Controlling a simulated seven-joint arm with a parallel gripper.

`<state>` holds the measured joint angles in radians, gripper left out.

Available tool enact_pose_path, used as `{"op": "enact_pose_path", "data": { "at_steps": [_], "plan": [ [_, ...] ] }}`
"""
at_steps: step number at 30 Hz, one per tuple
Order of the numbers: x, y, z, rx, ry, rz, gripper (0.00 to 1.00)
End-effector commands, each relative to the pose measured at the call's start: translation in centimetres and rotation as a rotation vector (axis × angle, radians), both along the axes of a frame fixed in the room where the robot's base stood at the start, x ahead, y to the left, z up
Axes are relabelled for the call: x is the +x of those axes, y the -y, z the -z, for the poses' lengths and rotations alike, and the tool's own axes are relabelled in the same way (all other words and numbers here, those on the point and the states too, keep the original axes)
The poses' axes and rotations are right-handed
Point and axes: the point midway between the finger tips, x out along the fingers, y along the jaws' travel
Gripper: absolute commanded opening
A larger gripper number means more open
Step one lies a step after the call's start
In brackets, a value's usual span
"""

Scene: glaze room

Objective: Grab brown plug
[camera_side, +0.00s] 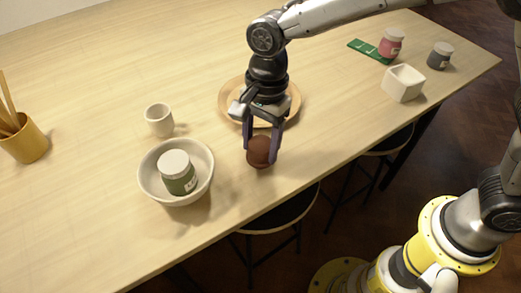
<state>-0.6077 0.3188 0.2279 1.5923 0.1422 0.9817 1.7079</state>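The brown plug (259,152) is a rounded, dark reddish-brown piece near the front edge of the table, right of the white bowl. My gripper (261,148) points down over it, with one dark finger on each side of the plug. The fingers overlap the plug's sides in this view. I cannot tell whether they press on it or stand just clear of it. The plug appears at or very near the table top, and its upper sides are partly hidden by the fingers.
A tan plate (225,107) lies behind my gripper. A white bowl (147,187) holds a green jar (178,178); a small cup (159,120) stands behind it. A tool pot (26,143) is far left. A square white dish (403,84), red jar (391,45) and dark jar (439,57) stand right.

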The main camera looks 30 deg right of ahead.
Motion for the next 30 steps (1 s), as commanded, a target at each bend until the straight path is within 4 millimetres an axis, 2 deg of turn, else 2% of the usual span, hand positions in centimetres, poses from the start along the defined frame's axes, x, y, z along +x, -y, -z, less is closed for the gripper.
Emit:
{"op": "enact_pose_path", "data": {
  "at_steps": [1,9,20,23,27,30],
  "plan": [
    [0.0,0.0,0.0,0.0,0.0,0.0,0.49],
    [0.0,0.0,0.0,0.0,0.001,0.0,0.02],
    [0.1,0.0,-0.6,0.002,0.002,0.0,0.02],
    [0.1,-0.1,-1.4,0.002,0.003,-0.001,0.02],
    [0.1,0.0,-3.5,0.004,0.006,0.0,0.02],
    [-1.3,1.0,-5.3,0.004,0.007,0.0,0.02]
  ]
}}
